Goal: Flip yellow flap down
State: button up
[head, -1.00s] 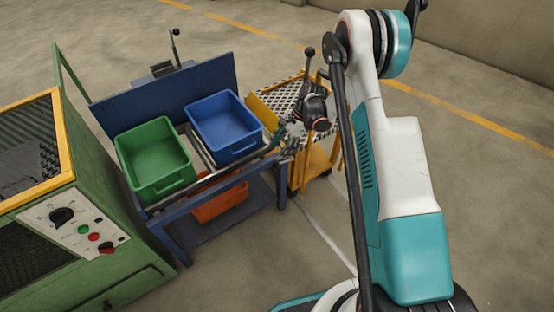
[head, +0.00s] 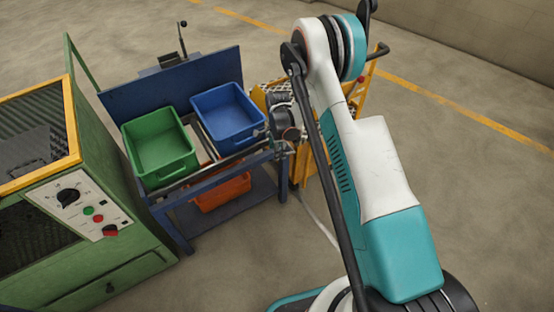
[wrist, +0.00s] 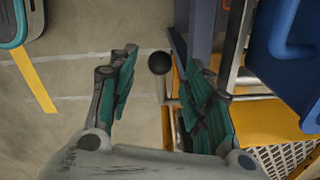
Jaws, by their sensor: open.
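A yellow panel (wrist: 262,122), which looks like the flap, shows in the wrist view right of my gripper, beside a perforated tray. Part of it also shows in the head view (head: 258,97) behind my wrist; its hinge and exact tilt are hidden. My gripper (wrist: 152,52) is open, its two teal-padded fingers spread with nothing held. A black ball knob (wrist: 160,62) on a thin rod shows between the fingertips in the wrist view; I cannot tell whether it belongs to the flap. In the head view my gripper (head: 268,132) is small and partly hidden, at the blue table's right end.
The blue table (head: 165,87) holds a green bin (head: 160,148) and a blue bin (head: 228,112), close left of my gripper. An orange bin (head: 222,191) sits below. A yellow cart (head: 303,172) stands to the right. The green furnace (head: 90,225) is at left. The floor in front is open.

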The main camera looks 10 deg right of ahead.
notch_tip(320, 180, down, 5)
jog(key=shift+w+f+b, duration=0.1)
jog(key=shift+f+b, duration=0.05)
jog(key=shift+b, duration=0.6)
grip_shut()
